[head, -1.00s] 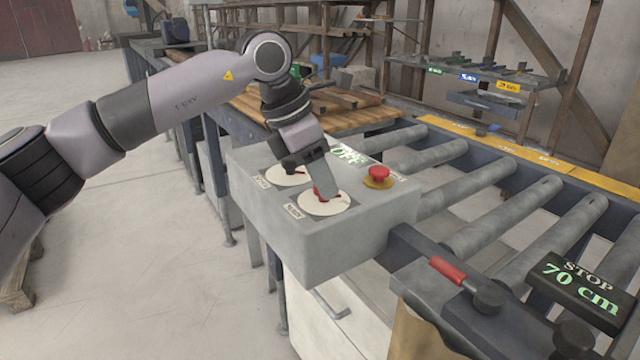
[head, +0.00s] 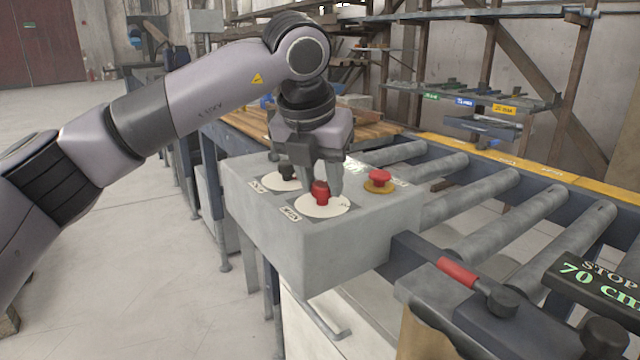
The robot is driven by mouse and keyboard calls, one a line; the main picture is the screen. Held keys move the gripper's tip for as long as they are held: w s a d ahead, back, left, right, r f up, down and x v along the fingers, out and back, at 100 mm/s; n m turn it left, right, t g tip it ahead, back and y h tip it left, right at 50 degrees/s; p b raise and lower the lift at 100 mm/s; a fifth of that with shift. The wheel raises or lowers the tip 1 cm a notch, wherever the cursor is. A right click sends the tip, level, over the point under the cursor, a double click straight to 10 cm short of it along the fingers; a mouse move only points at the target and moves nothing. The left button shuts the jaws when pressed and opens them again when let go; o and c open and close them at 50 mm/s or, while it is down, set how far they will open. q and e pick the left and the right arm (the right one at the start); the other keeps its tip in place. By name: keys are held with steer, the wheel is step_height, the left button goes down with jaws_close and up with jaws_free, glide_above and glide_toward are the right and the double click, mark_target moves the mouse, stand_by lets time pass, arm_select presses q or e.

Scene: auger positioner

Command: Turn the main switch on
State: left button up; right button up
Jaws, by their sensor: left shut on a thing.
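The main switch is a red knob (head: 320,192) on a round white dial plate (head: 333,207), on top of a grey control box (head: 345,240). A small label sits in front of the dial. My left gripper (head: 322,187) points down over the box and is shut on the red knob, with one finger visible at its right side. The other fingertip is hard to make out. The knob's exact pointing direction cannot be told. My right gripper is not in view.
A black knob (head: 287,171) on its own dial is just left of my left gripper. A red mushroom button (head: 379,178) on a yellow base is to the right.

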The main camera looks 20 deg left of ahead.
arm_select(q)
steer(key=shift+n+y, duration=0.3)
steer(key=shift+n, duration=0.5)
steer(key=shift+n+b, duration=0.3)
steer(key=o, duration=1)
steer(key=shift+r, duration=0.15)
steer(key=v, duration=0.7)
